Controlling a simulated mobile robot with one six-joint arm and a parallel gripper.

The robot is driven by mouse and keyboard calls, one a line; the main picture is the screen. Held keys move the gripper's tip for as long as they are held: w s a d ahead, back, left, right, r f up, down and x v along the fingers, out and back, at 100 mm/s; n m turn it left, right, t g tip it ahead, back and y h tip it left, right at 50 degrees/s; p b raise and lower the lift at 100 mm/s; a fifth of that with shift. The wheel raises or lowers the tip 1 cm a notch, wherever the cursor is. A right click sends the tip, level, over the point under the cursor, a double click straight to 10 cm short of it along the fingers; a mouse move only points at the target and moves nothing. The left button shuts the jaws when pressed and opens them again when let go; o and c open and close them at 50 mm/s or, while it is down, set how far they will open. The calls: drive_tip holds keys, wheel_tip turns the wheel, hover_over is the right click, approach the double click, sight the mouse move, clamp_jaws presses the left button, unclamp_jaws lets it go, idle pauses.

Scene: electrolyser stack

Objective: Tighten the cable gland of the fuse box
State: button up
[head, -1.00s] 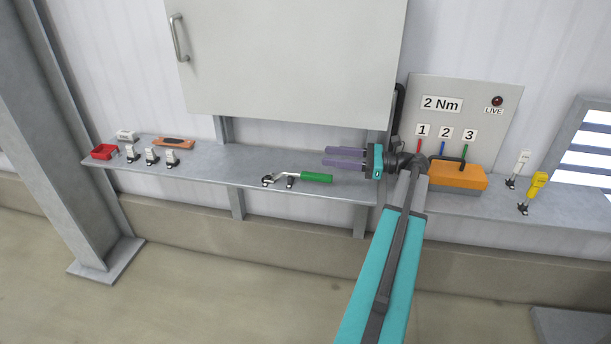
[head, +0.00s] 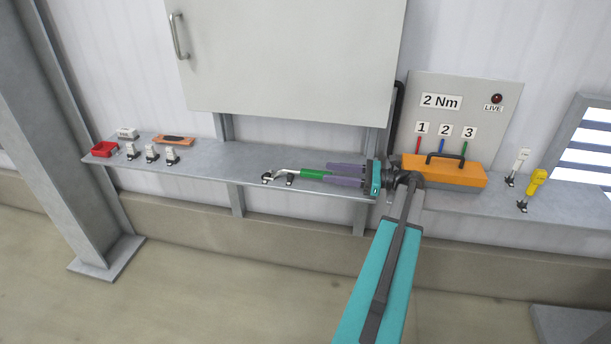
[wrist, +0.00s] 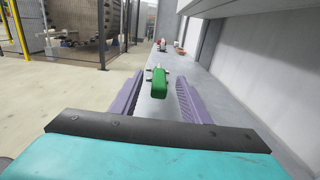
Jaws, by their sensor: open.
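My gripper (head: 345,174) is open, its two purple fingers pointing left along the shelf. A tool with a green handle (head: 312,174) and a bent metal end rests on small black-and-metal supports on the shelf. In the head view the fingers overlap the right end of the handle. In the wrist view the green handle (wrist: 160,82) lies between the fingertips, apart from both fingers. An orange box (head: 443,171) with a black carrying handle stands right of my gripper, below a grey panel (head: 462,95) marked "2 Nm". I cannot make out a cable gland.
The shelf (head: 235,162) carries a red tray (head: 104,149), several small clamps and an orange-brown block (head: 174,140) at left. A yellow-handled tool (head: 535,185) and a white one (head: 518,164) stand at right. A large grey cabinet (head: 290,55) hangs above the shelf.

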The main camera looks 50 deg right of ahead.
sight(312, 171)
drive_tip(key=shift+w+a+f, duration=0.2)
drive_tip(key=shift+w+f, duration=0.05)
drive_tip(key=shift+f, duration=0.15)
drive_tip(key=shift+x, duration=0.95)
drive_tip(key=shift+p+x, duration=0.3)
drive_tip(key=shift+x, duration=2.25)
drive_tip(key=shift+c, duration=0.2)
clamp_jaws()
